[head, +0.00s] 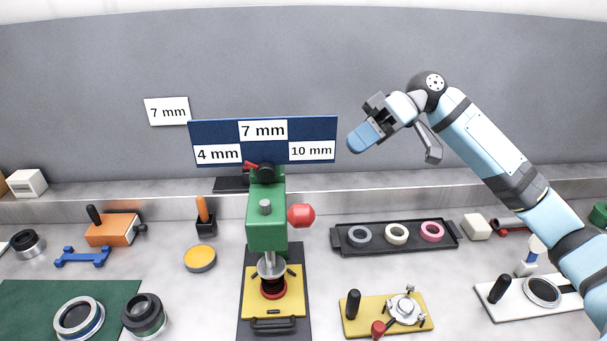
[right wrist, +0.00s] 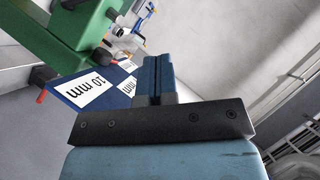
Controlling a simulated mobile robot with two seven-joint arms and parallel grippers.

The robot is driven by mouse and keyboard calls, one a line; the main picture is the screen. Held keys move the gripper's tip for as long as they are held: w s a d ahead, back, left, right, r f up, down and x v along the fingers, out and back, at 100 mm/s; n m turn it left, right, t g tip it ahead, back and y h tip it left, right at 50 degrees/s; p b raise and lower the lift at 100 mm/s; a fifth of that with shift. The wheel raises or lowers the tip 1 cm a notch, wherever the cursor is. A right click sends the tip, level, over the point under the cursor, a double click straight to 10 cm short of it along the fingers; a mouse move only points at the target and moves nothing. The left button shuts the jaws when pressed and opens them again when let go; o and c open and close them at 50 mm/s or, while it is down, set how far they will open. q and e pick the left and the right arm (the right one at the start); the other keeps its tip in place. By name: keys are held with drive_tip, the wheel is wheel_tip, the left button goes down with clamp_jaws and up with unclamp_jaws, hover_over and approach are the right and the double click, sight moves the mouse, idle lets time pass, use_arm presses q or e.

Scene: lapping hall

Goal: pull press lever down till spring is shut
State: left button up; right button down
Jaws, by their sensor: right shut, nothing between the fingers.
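The green press (head: 267,222) stands upright in the middle of the bench on a dark base with a yellow plate (head: 262,308). A red knob (head: 301,216) sticks out at its right side; the lever's rod is hard to make out. Under the silver ram (head: 271,266) sits a dark part with a red ring (head: 273,290); its coils cannot be made out. My right gripper (head: 362,138) is shut and empty, above and to the right of the knob, apart from it. Its closed blue fingers (right wrist: 158,78) show in the right wrist view, near the green press (right wrist: 75,30). My left gripper is not in view.
A blue board (head: 262,141) with size labels stands behind the press. A black tray (head: 394,250) with several rings lies to the right. A yellow fixture plate (head: 388,326) lies at the front right. An orange block (head: 112,230) is at the left. Space above the tray is free.

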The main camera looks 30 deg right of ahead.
use_arm(q)
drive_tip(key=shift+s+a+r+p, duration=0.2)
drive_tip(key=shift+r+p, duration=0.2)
drive_tip(key=shift+p, duration=0.2)
use_arm(e)
drive_tip(key=s+f+x, duration=0.1)
drive_tip(key=s+x, duration=0.1)
drive_tip(key=x, duration=1)
drive_tip(key=shift+f, duration=0.45)
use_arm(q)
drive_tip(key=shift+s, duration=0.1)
use_arm(e)
drive_tip(key=shift+s, duration=0.1)
